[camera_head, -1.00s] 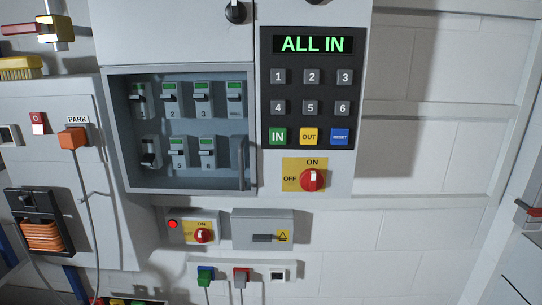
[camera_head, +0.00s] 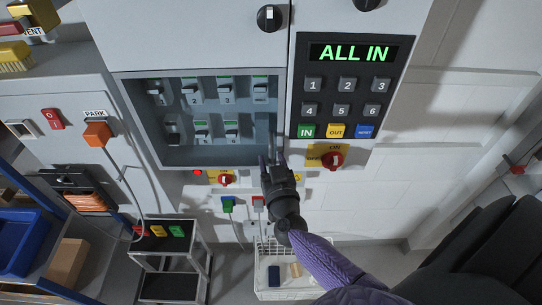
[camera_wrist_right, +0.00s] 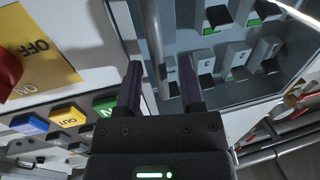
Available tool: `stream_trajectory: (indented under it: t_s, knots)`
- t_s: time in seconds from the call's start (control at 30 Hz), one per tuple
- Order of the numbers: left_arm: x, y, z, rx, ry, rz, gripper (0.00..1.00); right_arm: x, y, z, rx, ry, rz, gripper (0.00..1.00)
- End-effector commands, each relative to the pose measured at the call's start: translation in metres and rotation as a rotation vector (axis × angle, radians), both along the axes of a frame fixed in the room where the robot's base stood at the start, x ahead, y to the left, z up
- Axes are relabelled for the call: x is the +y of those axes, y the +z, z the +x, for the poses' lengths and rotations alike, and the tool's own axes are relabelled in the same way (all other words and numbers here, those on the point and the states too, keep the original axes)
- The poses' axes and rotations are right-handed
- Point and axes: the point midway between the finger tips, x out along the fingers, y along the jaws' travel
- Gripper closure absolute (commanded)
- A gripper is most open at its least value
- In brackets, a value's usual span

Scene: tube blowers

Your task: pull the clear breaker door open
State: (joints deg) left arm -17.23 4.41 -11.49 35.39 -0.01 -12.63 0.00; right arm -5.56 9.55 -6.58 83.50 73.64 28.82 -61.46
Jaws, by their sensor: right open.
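The clear breaker door (camera_head: 222,72) covers a grey recessed box with several breaker switches behind it, and it looks shut. Its grey vertical bar handle (camera_wrist_right: 155,40) is at the door's right side, beside the keypad panel. My right gripper (camera_head: 271,158) is at the lower right corner of the door, fingers pointing up at the handle. In the wrist view my right gripper (camera_wrist_right: 160,68) is open, and the bar runs between its fingertips. I cannot tell whether either finger touches it. My left gripper is not in view.
The keypad panel (camera_head: 348,95) reads "ALL IN" and stands right of the door. A red rotary switch (camera_head: 332,160) on a yellow plate is close to the right of my gripper. Below are a small cart (camera_head: 170,262) and a white basket (camera_head: 285,280).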

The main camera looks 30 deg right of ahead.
Motion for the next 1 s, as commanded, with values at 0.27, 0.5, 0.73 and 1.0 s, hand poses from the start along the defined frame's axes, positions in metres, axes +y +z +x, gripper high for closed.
stream_trajectory:
  t_s: [0.27, 0.5, 0.73, 1.0]
  knots:
    - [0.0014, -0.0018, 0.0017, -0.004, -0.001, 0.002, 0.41, -0.0047, 0.0000, 0.0122, 0.001, 0.000, 0.000, 0.50]
    - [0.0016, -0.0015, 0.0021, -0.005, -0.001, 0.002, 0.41, -0.0045, 0.0001, 0.0119, 0.001, 0.000, 0.000, 0.74]
    - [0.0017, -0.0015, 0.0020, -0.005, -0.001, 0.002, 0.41, -0.0044, 0.0001, 0.0118, 0.001, 0.001, 0.000, 1.00]
    - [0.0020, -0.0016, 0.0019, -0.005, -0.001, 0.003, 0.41, -0.0043, 0.0001, 0.0117, 0.001, 0.001, 0.000, 1.00]
